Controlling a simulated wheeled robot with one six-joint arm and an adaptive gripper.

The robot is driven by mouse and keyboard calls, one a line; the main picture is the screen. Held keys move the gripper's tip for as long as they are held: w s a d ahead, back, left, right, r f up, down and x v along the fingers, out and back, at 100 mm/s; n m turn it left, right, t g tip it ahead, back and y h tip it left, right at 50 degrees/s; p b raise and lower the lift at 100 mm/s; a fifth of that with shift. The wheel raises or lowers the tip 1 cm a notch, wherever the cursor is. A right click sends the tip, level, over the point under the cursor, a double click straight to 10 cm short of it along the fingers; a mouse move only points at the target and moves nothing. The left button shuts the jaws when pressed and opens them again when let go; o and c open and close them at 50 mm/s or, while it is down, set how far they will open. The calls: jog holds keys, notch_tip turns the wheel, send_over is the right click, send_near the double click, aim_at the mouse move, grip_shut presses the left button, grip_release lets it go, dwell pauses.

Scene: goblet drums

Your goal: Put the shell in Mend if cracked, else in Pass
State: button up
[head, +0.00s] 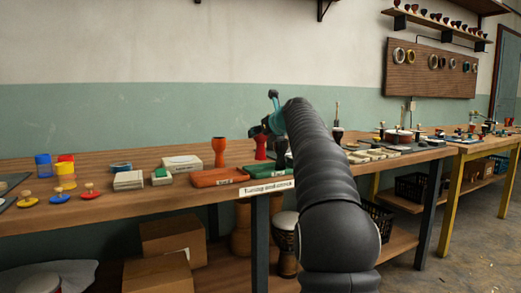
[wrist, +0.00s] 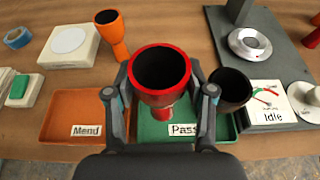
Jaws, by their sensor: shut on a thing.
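A red goblet-shaped shell (wrist: 160,98) is held mouth up between the two fingers of my gripper (wrist: 162,92). It also shows in the head view (head: 260,148), below my gripper (head: 263,130). I see no crack on the part that shows; its far side and the parts behind the fingers are hidden. In the wrist view the shell appears over the green Pass tray (wrist: 150,130), with its foot toward the tray; whether it touches the tray I cannot tell. The orange Mend tray (wrist: 62,113) is just left of Pass and looks empty.
An orange shell (wrist: 114,38) stands behind the trays, and a dark shell (wrist: 232,92) stands close to my right finger. A grey stand with a round metal plate (wrist: 250,43) and a gauge reading Idle (wrist: 272,103) are at the right. A white block (wrist: 70,42) is at the left.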

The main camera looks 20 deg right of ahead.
aim_at(262, 144)
jog(key=shift+w+a+f, duration=0.15)
jog(key=shift+w+f, duration=0.2)
jog(key=shift+w, duration=0.15)
jog(key=shift+f+b, duration=1.25)
jog(key=shift+f, duration=0.7)
jog(key=shift+f, duration=0.2)
jog(key=o, duration=1.3)
jog(key=shift+r, duration=0.1)
jog(key=shift+r, duration=0.15)
jog(key=v, duration=1.2)
